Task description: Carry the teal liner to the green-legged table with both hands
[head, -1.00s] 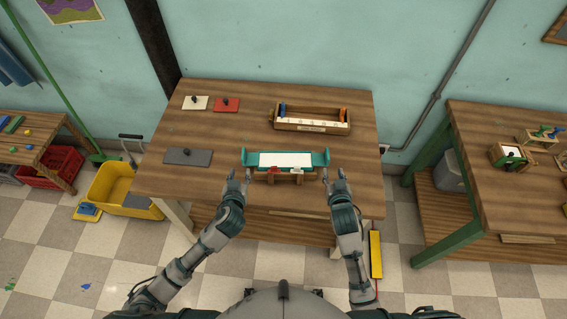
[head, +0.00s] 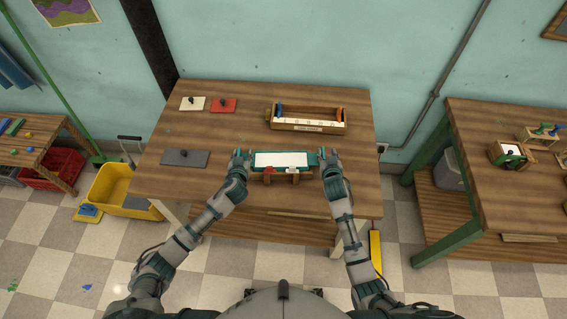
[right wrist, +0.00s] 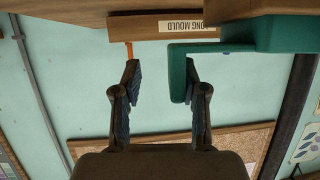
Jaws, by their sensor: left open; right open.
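The teal liner (head: 284,171), with a white inside, rests on a small wooden stand near the front edge of the middle table (head: 230,122). My left gripper (head: 241,157) is open at the liner's left end. My right gripper (head: 327,156) is open at its right end. In the right wrist view the open fingers of my right gripper (right wrist: 161,75) show, with the teal end handle of the liner (right wrist: 179,75) close by the right-hand finger. I cannot tell whether the left fingers touch the liner. The green-legged table (head: 507,150) stands to the right.
A wooden mould box (head: 308,126) lies behind the liner. A floor gap separates the tables.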

